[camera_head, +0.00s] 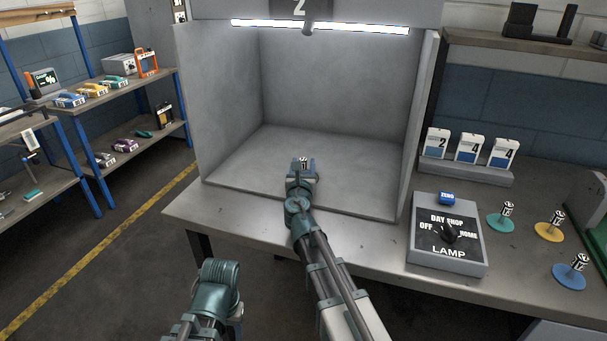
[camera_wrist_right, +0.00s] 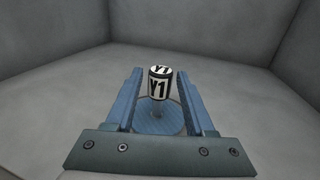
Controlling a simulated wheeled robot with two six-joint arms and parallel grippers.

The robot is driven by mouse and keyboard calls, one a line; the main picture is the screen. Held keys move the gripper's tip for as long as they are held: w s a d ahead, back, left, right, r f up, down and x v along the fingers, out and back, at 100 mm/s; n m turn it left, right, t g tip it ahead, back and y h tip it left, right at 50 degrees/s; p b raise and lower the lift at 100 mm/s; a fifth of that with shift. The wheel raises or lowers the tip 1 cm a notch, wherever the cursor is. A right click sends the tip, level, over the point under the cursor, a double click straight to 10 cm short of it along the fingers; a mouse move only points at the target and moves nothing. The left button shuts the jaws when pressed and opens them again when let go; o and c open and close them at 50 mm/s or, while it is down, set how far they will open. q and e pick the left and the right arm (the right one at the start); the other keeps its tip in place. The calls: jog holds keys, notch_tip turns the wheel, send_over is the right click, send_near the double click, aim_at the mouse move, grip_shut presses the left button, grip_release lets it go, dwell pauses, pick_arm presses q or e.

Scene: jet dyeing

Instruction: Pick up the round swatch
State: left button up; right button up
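The round swatch (camera_wrist_right: 160,118) is a blue disc with an upright post and a black-and-white cylindrical tag marked Y1 (camera_wrist_right: 158,83). It is inside the grey light booth (camera_head: 335,95). My right gripper (camera_wrist_right: 158,92) is open around it, one finger on each side of the tag, with a visible gap on both sides. In the head view my right gripper (camera_head: 302,166) reaches over the booth floor and hides most of the disc; the tag shows between the fingers. Part of my left arm shows at the lower left, but its fingers do not show.
Right of the booth stand a lamp control box (camera_head: 447,236) and several discs with tagged posts: teal (camera_head: 494,224), yellow (camera_head: 545,234) and blue (camera_head: 564,280). Numbered cards (camera_head: 470,149) stand behind them. The booth's side walls flank my right arm; its floor around the swatch is clear.

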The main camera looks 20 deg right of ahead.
grip_shut()
dwell(0.3)
